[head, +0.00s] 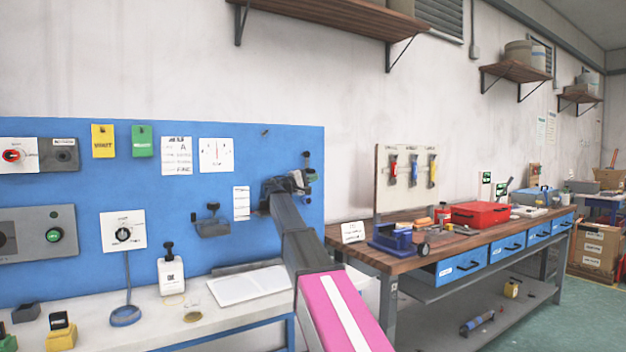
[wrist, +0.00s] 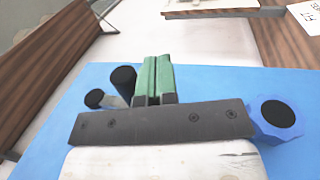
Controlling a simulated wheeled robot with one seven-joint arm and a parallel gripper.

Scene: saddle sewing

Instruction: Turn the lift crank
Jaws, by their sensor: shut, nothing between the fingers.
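My gripper (head: 310,175) reaches the right end of the blue wall panel in the head view. In the wrist view its green fingers (wrist: 156,78) are together, with nothing between them. What looks like the lift crank is just above the gripper in the head view, where a small black grip (head: 306,155) shows. In the wrist view, a black cylinder (wrist: 123,78) and a smaller black-ended part (wrist: 95,98) stand just left of the fingers. I cannot tell whether the fingers touch the cylinder. My arm and gripper hide part of this spot.
In the wrist view a blue scalloped knob (wrist: 277,115) sits right of the gripper. The blue panel (head: 70,185) carries dials and cards. A white bench (head: 190,318) runs below it. A wooden workbench (head: 400,262) stands to the right, and a wall shelf (head: 320,18) hangs above.

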